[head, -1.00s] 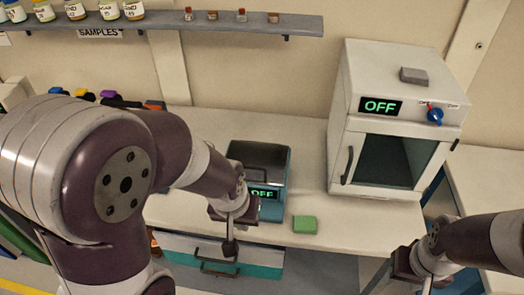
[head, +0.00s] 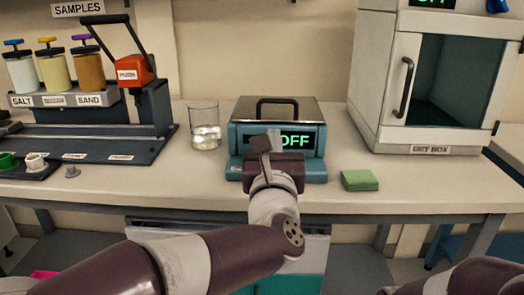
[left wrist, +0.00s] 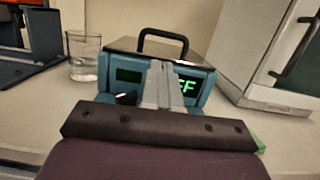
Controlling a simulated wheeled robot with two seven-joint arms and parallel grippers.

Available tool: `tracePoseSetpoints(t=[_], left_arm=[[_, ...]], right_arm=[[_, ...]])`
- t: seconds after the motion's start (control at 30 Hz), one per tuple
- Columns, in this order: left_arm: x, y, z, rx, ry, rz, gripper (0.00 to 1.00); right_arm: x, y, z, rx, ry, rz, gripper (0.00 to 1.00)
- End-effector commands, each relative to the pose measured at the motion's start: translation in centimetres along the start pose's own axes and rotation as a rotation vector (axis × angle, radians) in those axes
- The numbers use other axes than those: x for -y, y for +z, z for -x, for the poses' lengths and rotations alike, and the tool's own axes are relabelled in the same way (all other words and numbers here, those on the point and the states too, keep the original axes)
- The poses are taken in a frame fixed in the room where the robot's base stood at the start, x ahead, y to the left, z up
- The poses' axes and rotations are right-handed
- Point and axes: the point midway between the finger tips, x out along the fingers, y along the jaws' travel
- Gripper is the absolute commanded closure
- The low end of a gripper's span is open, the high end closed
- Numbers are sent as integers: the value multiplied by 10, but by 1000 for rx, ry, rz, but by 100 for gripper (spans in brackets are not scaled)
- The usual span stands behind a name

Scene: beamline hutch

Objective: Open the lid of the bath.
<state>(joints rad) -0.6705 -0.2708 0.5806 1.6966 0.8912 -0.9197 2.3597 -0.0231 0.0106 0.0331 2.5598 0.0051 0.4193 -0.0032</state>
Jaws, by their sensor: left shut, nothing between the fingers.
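The bath (head: 236,136) is a teal box on the bench with a green OFF display on its front. Its dark lid (head: 238,108) lies flat and closed on top, with a black loop handle (head: 290,101) standing up from it. My left gripper (head: 264,143) is shut and empty in front of the bath's front face, below the lid's level. In the left wrist view the shut fingers (left wrist: 163,82) overlap part of the display, and the lid handle (left wrist: 163,34) shows above and beyond them. I cannot tell whether the fingers touch the front. My right gripper is not in view.
A glass beaker (head: 205,128) with clear liquid stands just left of the bath. A green pad (head: 360,180) lies to its right, and the white dry box (head: 372,85) stands farther right. A dark rack with an orange press (head: 134,72) is at the left.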

Motion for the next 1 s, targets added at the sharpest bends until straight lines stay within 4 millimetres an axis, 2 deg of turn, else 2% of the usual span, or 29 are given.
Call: tracePoseSetpoints(t=[0.2,0.43,0.6,1.0], left_arm=[[-1,0,-43,-2,2,-6,100],[0,0,-78,-1,-1,-7,100],[-1,0,-87,-2,-1,-8,100],[0,4,-88,-9,-2,-8,100]], right_arm=[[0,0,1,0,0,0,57],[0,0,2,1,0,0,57],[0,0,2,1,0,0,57],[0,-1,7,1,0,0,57]])
